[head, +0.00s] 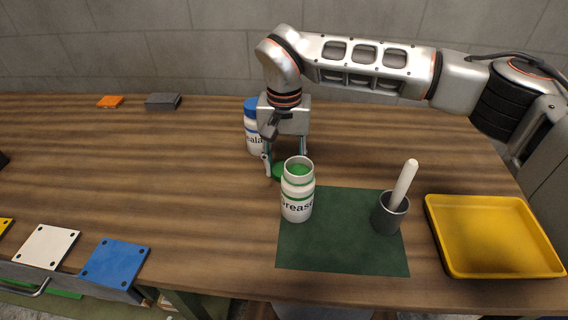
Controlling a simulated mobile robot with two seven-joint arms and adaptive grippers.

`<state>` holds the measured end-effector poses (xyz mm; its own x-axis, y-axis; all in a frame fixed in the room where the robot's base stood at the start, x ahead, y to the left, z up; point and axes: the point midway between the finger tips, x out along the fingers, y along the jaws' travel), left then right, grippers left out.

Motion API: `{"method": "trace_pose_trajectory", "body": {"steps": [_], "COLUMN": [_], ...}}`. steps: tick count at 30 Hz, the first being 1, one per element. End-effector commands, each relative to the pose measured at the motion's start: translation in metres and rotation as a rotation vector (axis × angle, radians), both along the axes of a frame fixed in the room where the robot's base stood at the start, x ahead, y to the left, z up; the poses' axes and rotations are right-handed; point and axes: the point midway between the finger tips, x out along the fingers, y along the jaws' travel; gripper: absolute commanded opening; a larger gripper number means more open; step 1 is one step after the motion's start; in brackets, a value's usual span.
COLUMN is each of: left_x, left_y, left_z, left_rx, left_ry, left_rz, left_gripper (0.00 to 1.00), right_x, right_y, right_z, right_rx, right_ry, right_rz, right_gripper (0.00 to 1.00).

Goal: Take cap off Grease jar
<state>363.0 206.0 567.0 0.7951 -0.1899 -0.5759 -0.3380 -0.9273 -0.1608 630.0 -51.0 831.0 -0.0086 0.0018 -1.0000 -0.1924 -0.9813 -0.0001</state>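The Grease jar (297,203) stands upright on the green mat near its back left corner. Its mouth is uncovered and green grease shows inside. A green cap (278,171) is low behind the jar, partly hidden by it. My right gripper (285,162) points down behind the jar, its fingers apart with the cap between them. The left finger is at the cap's left edge; the jar hides the right fingertip, so I cannot tell if the cap is gripped or resting on the table. My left gripper is not in view.
A blue-capped jar (252,138) stands behind my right gripper. A grey cup with a white-handled tool (389,214) stands on the green mat (335,252). A yellow tray (490,238) is at the right. Blue (115,262) and white (46,247) plates lie front left. The left table middle is clear.

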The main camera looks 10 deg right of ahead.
Motion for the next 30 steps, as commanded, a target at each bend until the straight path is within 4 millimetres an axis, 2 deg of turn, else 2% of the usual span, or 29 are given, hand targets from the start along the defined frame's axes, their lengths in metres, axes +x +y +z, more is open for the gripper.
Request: {"method": "trace_pose_trajectory", "body": {"steps": [10,11,12,24,26,30], "left_x": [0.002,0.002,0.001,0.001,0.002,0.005], "left_y": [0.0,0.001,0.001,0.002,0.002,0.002], "left_z": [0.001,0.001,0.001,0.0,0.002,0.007], "left_rx": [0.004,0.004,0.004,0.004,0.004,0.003], "left_ry": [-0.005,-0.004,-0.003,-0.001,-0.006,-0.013], "left_rz": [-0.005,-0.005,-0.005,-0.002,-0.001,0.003], "left_gripper": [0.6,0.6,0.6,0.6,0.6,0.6], "right_x": [0.001,0.001,0.001,0.001,0.001,0.002], "right_y": [0.0,0.0,0.0,0.0,0.0,0.0], "right_z": [-0.001,-0.001,-0.001,0.002,0.008,0.033], "right_rx": [-0.001,-0.001,-0.001,0.0,0.0,-0.001], "right_ry": [-0.003,-0.003,-0.003,-0.004,-0.007,-0.012], "right_rz": [0.001,0.001,0.001,0.001,0.0,0.0], "right_gripper": [0.12,0.45,0.54,0.54,0.54,0.54]}}
